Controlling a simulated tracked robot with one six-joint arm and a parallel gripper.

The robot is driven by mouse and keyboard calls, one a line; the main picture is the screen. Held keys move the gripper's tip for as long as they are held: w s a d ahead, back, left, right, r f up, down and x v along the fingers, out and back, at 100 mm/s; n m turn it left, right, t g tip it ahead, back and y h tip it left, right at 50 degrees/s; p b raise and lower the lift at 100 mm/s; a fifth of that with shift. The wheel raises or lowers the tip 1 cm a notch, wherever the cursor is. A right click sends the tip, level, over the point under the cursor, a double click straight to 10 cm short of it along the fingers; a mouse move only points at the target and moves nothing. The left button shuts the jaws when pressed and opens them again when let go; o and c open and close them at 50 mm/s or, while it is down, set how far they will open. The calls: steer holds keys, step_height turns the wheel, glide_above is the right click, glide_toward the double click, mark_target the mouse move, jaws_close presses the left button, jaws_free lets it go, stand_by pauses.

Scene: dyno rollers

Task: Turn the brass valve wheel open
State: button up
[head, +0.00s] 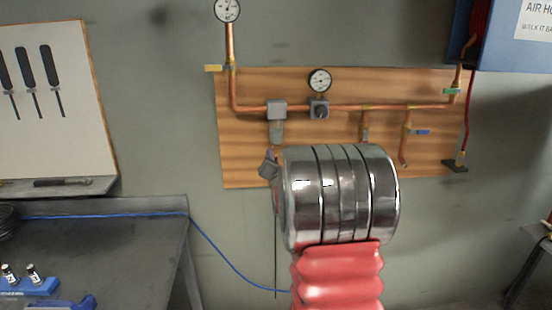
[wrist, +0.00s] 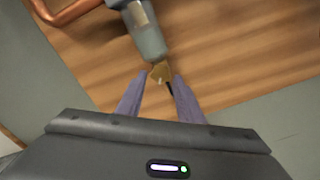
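In the wrist view a small brass piece (wrist: 160,72), likely the valve wheel, sits at the lower end of a grey filter bowl (wrist: 148,38). My gripper (wrist: 161,76) points up at it, with one finger on each side. The fingers look open, with a gap on both sides of the brass; I see no clear contact. In the head view the bowl (head: 277,131) hangs below a grey block on the copper pipe. Part of my gripper (head: 268,164) shows just below the bowl. My arm hides the rest, and the brass piece cannot be made out there.
A workbench (head: 130,245) stands left. A blue hose (head: 225,261) hangs from it.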

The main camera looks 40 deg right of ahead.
steer(key=shift+o, duration=1.1)
steer(key=shift+r, duration=0.2)
steer(key=v, duration=1.3)
steer(key=shift+s+a, duration=0.25)
steer(key=shift+s, duration=0.1)
steer(key=shift+f+m, duration=0.1)
steer(key=shift+m, duration=0.2)
